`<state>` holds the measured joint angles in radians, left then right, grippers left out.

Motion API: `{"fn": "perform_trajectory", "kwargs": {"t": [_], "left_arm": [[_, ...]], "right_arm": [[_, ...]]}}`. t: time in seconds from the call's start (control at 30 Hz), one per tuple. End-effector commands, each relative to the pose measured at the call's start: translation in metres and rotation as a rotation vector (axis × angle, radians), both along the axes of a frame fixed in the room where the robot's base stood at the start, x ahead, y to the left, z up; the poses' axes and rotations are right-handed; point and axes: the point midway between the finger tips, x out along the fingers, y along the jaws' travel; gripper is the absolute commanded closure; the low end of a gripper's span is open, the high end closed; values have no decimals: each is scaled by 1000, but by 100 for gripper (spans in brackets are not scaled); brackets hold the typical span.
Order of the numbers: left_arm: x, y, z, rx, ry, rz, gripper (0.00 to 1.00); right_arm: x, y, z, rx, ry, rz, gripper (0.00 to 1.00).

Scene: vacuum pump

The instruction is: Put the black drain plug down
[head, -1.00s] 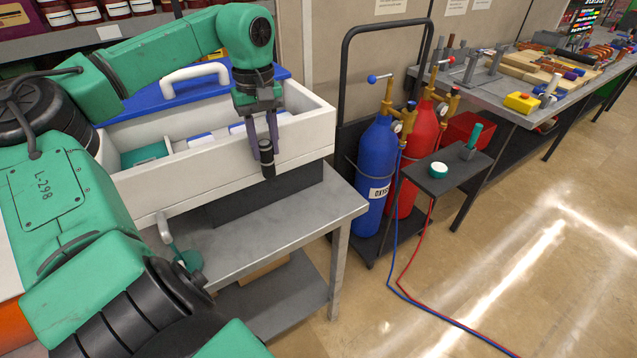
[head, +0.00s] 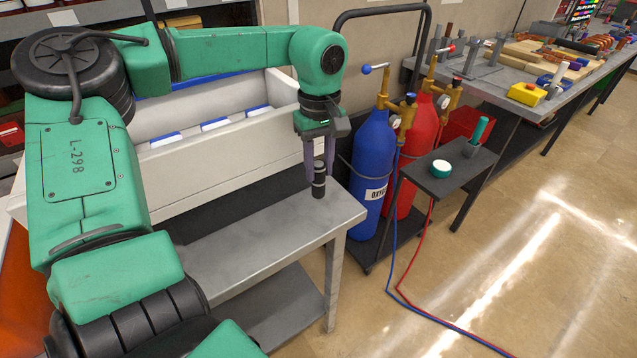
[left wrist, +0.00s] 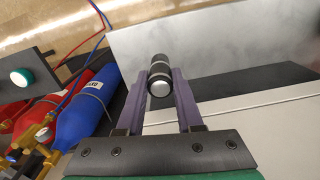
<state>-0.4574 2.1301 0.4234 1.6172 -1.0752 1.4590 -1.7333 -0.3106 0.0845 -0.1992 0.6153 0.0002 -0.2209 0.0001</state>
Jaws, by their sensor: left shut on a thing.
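The black drain plug (head: 319,180) is a small black cylinder with light bands. My left gripper (head: 317,168) is shut on it and holds it upright, at the right end of the grey metal table (head: 262,232). I cannot tell whether its lower end touches the tabletop. In the left wrist view the plug (left wrist: 159,75) sits between the two purple fingers (left wrist: 160,90), its pale round end facing the camera. My right gripper is not in view.
A white box (head: 215,155) with blue-lidded things inside stands at the table's back. Blue (head: 373,165) and red (head: 408,160) gas cylinders stand right of the table. The table's front middle is clear.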

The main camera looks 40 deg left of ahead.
Motion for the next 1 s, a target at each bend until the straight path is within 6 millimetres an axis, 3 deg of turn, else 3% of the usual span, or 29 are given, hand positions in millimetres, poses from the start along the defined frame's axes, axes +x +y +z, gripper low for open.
{"fn": "perform_trajectory", "kwargs": {"t": [0.3, 0.63, 0.67, 0.73, 1.0], "left_arm": [[0, 0, -51, -1, 2, 0, 100], [0, 0, -59, 0, -2, 0, 100], [0, 0, -58, 0, -2, 0, 61], [0, 0, -57, 0, -1, 0, 34], [0, 0, -57, 0, -1, 0, 34]], "right_arm": [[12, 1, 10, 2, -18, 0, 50], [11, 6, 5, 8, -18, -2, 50], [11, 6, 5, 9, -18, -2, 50], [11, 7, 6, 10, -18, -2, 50], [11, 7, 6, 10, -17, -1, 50]]}}
